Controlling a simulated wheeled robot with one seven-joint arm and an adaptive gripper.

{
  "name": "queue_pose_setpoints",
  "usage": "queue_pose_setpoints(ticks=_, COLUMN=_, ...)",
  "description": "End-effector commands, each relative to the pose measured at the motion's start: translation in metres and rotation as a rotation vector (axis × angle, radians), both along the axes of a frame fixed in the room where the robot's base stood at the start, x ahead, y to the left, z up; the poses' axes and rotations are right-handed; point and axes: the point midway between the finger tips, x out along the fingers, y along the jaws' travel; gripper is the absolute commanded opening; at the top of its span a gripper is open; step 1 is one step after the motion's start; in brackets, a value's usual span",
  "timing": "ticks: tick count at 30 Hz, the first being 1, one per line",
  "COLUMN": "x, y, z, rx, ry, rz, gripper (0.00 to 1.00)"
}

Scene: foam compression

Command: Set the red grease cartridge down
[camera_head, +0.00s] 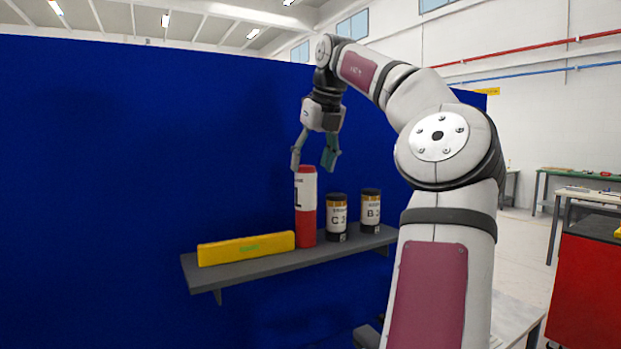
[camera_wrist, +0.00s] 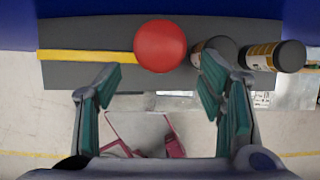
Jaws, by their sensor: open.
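The red grease cartridge (camera_head: 306,217), a tall red cylinder with a white label band, stands upright on the grey shelf (camera_head: 225,278). In the wrist view its round red top (camera_wrist: 160,46) shows at upper centre, beyond the fingertips. My gripper (camera_head: 315,160) is open and empty, with its fingers pointing down just above the cartridge's top. In the wrist view the spread green-padded fingers of my gripper (camera_wrist: 160,78) leave a wide gap between them. In the head view one fingertip overlaps the cartridge's top edge; I cannot tell if it touches.
A yellow foam block (camera_head: 246,249) lies to the cartridge's left on the shelf. Two dark canisters, marked C (camera_head: 337,220) and B (camera_head: 370,212), stand close on its right. A blue panel (camera_head: 120,180) stands behind the shelf. Space above the foam block is clear.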

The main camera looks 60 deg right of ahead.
Motion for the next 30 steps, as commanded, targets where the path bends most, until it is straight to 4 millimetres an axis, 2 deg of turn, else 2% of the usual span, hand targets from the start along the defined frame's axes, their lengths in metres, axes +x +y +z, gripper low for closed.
queue_pose_setpoints(ticks=1, x=-0.003, y=0.002, z=0.009, rx=0.0, ry=-0.002, rz=0.002, gripper=0.63)
queue_pose_setpoints(ticks=6, x=-0.008, y=0.005, z=0.024, rx=0.0, ry=-0.002, rz=0.001, gripper=0.63)
queue_pose_setpoints(ticks=17, x=-0.01, y=0.003, z=0.027, rx=-0.011, ry=-0.001, rz=-0.003, gripper=0.63)
queue_pose_setpoints(ticks=20, x=-0.011, y=-0.011, z=0.028, rx=-0.082, ry=-0.015, rz=-0.016, gripper=0.63)
queue_pose_setpoints(ticks=23, x=-0.012, y=-0.038, z=0.038, rx=-0.256, ry=-0.051, rz=-0.032, gripper=0.63)
queue_pose_setpoints(ticks=26, x=-0.011, y=-0.063, z=0.067, rx=-0.523, ry=-0.108, rz=-0.014, gripper=0.63)
queue_pose_setpoints(ticks=27, x=-0.009, y=-0.068, z=0.085, rx=-0.642, ry=-0.134, rz=0.008, gripper=0.63)
queue_pose_setpoints(ticks=29, x=-0.005, y=-0.067, z=0.114, rx=-0.823, ry=-0.177, rz=0.055, gripper=0.63)
queue_pose_setpoints(ticks=30, x=-0.001, y=-0.061, z=0.136, rx=-0.944, ry=-0.206, rz=0.097, gripper=0.63)
